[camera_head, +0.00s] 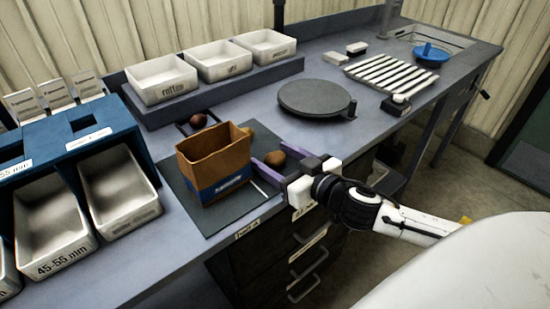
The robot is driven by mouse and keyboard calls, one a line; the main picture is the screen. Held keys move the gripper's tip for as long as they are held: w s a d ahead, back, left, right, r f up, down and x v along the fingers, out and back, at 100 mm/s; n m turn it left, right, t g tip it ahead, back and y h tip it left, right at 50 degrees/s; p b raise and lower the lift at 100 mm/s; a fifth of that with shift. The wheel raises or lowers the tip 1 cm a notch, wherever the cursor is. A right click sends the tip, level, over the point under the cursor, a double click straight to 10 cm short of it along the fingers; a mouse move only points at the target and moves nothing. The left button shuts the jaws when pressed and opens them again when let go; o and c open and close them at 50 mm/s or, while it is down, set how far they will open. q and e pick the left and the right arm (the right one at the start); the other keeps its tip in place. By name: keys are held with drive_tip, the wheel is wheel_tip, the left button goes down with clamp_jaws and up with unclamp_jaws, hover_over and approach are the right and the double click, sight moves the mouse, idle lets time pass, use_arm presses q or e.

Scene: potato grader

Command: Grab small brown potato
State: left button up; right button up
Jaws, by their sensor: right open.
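A small brown potato (275,158) lies near the table's front edge, beside the brown box. My right gripper (267,153) reaches in from the right with its purple fingers open. The potato shows between the two fingers; I cannot tell whether either finger touches it. My left gripper is not in view.
An open brown box (213,165) with a blue band stands on a dark mat (187,192) just left of my right gripper. A dark reddish potato (198,120) lies behind it. A round dark plate (314,97) stands behind the gripper. White bins (160,80) line the back.

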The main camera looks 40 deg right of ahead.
drive_tip(key=c, duration=1)
drive_tip(key=shift+c, duration=0.5)
